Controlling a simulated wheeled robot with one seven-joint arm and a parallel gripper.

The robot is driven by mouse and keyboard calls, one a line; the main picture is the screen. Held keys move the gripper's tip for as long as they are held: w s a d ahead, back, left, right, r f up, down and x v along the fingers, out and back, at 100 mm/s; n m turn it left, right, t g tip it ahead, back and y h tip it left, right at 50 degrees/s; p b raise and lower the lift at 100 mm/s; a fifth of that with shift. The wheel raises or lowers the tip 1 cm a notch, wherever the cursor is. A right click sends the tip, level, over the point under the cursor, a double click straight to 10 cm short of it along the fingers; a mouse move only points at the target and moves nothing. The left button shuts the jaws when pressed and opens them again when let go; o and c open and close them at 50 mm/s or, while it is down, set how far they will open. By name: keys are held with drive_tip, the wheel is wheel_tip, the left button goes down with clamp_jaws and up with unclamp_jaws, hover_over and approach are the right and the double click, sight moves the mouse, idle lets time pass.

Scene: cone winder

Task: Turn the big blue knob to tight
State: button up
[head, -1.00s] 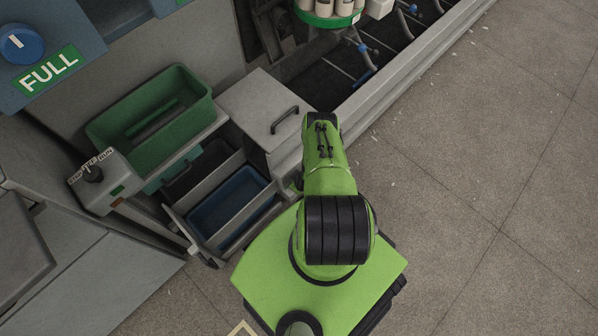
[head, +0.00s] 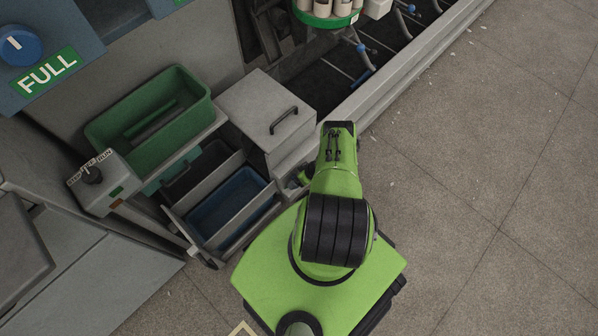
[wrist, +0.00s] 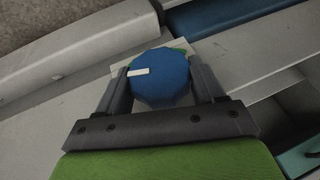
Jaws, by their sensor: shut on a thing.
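A blue many-sided knob (wrist: 168,82) with a white mark sits between the two fingers of my gripper (wrist: 160,88) in the wrist view. The fingers are shut on its left and right sides. The white mark lies on the upper left of the knob's face and points left in that view. A pale plate with a bit of green shows behind the knob; any wording there is hidden. In the head view my arm hides this knob, and I cannot make out my fingertips.
Another blue knob (head: 20,45) is at the upper left by a green FULL label (head: 45,72). A green bin (head: 150,118), a blue tray (head: 227,200) and a grey box with a handle (head: 265,105) stand left of my arm. Open floor lies to the right.

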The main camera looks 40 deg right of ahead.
idle(0.3)
drive_tip(key=o, duration=1)
drive_tip(key=p+v, duration=0.7)
drive_tip(key=v, duration=0.8)
drive_tip(key=shift+s+d+r, duration=0.2)
drive_tip(key=shift+d+r, duration=0.05)
drive_tip(key=shift+r, duration=0.05)
